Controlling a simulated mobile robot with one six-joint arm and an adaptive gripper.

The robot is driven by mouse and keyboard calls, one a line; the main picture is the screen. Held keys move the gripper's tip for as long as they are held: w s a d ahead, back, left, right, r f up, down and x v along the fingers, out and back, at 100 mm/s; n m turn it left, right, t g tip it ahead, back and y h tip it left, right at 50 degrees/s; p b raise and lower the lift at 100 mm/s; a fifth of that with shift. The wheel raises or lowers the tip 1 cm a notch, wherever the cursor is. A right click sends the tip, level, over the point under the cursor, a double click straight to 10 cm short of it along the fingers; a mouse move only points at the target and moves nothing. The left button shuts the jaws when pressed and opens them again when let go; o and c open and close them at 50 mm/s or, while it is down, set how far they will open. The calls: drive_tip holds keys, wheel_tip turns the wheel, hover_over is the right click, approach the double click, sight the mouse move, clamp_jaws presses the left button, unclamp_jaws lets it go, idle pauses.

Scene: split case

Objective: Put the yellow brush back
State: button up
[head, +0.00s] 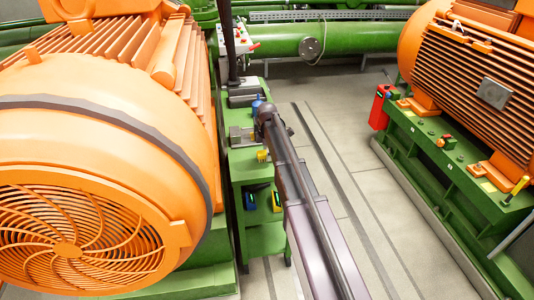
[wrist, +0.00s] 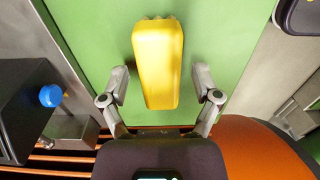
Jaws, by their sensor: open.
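In the wrist view, the yellow brush (wrist: 158,62) appears as a yellow block lying over a green surface (wrist: 90,25). My gripper (wrist: 160,86) is open, with one finger on each side of the brush's near part. A gap shows between each finger and the brush, and nothing is held. In the head view, a small yellow thing (head: 262,155) on the green workbench (head: 250,172) looks like the same brush. My gripper's fingers cannot be made out there, and bristles are not visible.
A dark box with a blue knob (wrist: 51,95) is left of my gripper. Grey metal blocks (head: 240,137) stand on the bench. A large orange motor (head: 90,120) is close on the left. Another orange motor (head: 470,75) and a red canister (head: 379,107) are right, across clear floor.

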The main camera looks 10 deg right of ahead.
wheel_tip(320, 180, up, 11)
drive_tip(key=p, duration=1)
drive_tip(key=shift+p, duration=0.3)
drive_tip(key=shift+s, duration=0.1)
idle(0.4)
drive_tip(key=s+m, duration=1.8)
drive_tip(key=s, duration=1.1)
drive_tip(key=c, duration=0.3)
drive_tip(key=shift+c, duration=0.2)
